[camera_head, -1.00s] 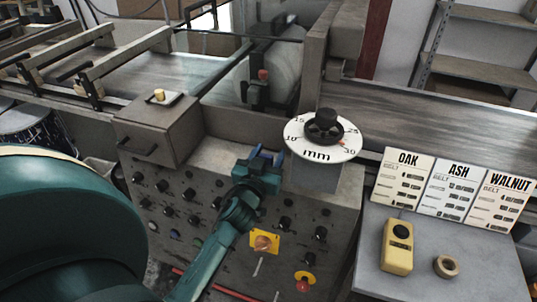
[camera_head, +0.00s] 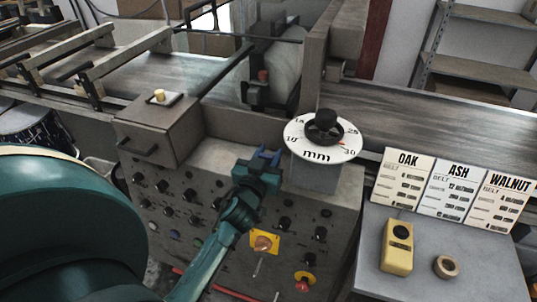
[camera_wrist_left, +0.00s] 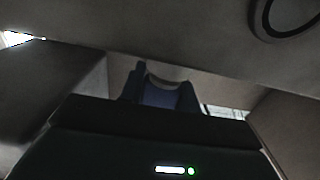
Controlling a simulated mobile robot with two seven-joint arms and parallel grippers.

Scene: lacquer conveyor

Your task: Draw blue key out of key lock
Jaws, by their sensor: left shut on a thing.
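My left gripper (camera_head: 268,156) is above the top edge of the grey control panel, just left of the round mm dial. It is shut on a small blue thing, which I take to be the blue key (camera_wrist_left: 160,94). In the left wrist view the key shows between the two dark blue fingers, with a pale curved edge above it. Most of the key is hidden by the fingers. I cannot make out the key lock, or whether the key is still inside it. My right gripper is not in view.
The mm dial (camera_head: 322,139) with its black knob stands close right of the gripper. A grey box (camera_head: 158,130) is to the left. A yellow control (camera_head: 397,248) and a ring (camera_head: 446,266) lie on the side table (camera_head: 420,285) by the OAK, ASH and WALNUT cards.

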